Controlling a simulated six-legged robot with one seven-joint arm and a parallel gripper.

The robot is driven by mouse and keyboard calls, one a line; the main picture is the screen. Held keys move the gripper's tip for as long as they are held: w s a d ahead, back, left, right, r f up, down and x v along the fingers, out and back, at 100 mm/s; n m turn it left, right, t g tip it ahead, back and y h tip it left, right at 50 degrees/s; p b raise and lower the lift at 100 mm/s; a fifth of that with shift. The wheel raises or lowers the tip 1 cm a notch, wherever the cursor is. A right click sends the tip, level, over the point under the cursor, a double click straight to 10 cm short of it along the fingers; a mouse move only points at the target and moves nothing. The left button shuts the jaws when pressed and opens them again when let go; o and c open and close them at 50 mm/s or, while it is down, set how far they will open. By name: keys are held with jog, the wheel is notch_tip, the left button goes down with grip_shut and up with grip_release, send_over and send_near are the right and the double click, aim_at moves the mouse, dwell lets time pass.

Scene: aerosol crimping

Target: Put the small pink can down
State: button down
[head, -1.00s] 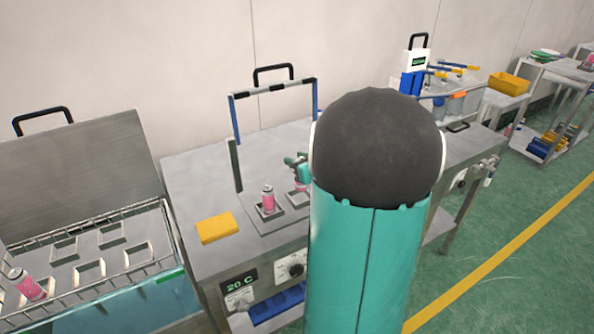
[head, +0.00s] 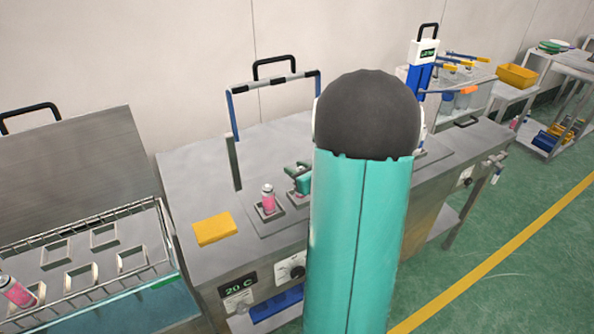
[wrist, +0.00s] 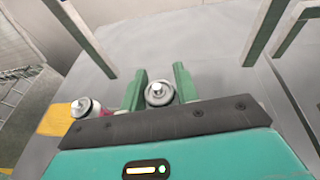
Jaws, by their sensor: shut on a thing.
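My gripper (wrist: 159,86) is shut on the small pink can (wrist: 157,94), whose silver top shows between the two green fingers in the wrist view. In the head view my gripper (head: 301,180) is at the second square holder (head: 299,200) on the bench plate. The fingers hide most of the held can there, so I cannot tell whether its base touches the holder. Another pink can (head: 268,199) stands upright in the holder just to the left; its top also shows in the wrist view (wrist: 82,106).
A yellow block (head: 214,229) lies on the bench left of the holders. A wire-railed bath (head: 82,270) at left holds a tilted pink can (head: 16,291). My arm hides the bench middle.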

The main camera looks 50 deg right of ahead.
jog(key=shift+s+f, duration=0.25)
jog(key=shift+f, duration=0.25)
jog(key=shift+w+f, duration=0.2)
jog(key=shift+s, duration=0.15)
jog(key=c, duration=1.1)
grip_release()
jog(key=shift+o, duration=0.2)
